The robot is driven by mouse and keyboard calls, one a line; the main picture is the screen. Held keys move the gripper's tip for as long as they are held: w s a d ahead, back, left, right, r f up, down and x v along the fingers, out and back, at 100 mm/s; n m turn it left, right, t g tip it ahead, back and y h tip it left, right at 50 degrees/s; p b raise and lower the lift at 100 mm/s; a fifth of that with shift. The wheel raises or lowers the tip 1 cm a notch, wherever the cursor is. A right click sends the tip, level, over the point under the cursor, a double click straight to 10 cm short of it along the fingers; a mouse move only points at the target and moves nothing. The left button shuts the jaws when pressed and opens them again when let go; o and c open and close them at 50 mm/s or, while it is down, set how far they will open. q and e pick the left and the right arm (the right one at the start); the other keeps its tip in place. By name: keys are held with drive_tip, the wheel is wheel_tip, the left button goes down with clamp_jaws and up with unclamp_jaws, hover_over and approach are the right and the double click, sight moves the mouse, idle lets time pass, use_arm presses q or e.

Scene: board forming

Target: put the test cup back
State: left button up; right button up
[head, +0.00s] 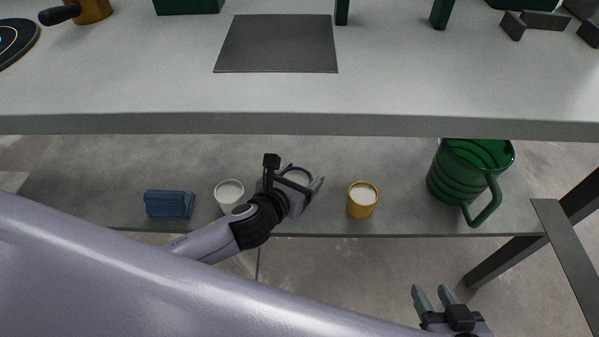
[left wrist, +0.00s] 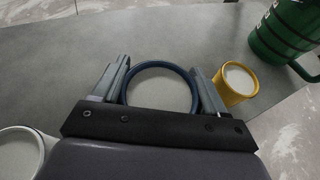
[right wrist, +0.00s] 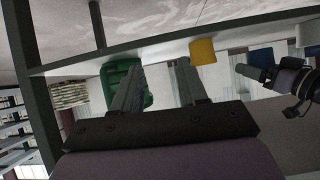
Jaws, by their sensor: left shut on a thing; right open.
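A round cup with a dark blue rim (left wrist: 162,68) sits between the two fingers of my left gripper (left wrist: 162,82) in the left wrist view. The fingers are shut on its sides. In the head view my left gripper (head: 305,184) holds this cup (head: 297,171) at the lower shelf, mostly hidden by the gripper. I cannot tell whether its base touches the shelf. My right gripper (head: 436,296) is open and empty in front of the shelf, low at the right. It also shows open in the right wrist view (right wrist: 156,75).
On the lower shelf (head: 110,170) stand a white cup (head: 229,192) left of the held cup, a yellow cup (head: 362,201) right of it, a blue block (head: 169,204) and a green ribbed mug (head: 466,175). The grey tabletop (head: 130,75) overhangs the shelf's back.

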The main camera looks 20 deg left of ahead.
use_arm(q)
wheel_tip(320, 180, down, 2)
drive_tip(key=shift+b, duration=0.4)
drive_tip(key=shift+f+b, duration=0.35)
drive_tip(key=shift+f, duration=0.75)
use_arm(e)
drive_tip(key=shift+w+a+r+n+t+y, duration=0.35)
drive_tip(key=shift+w+a+r, duration=0.3)
drive_tip(key=shift+a+r, duration=0.3)
use_arm(q)
drive_tip(key=shift+f+b, duration=0.3)
drive_tip(key=shift+f, duration=0.05)
use_arm(e)
drive_tip(key=shift+s+d+f, duration=0.15)
drive_tip(key=shift+f, duration=0.4)
use_arm(q)
drive_tip(key=o, duration=1.2)
drive_tip(key=shift+o, duration=0.2)
use_arm(e)
drive_tip(key=shift+r, duration=0.15)
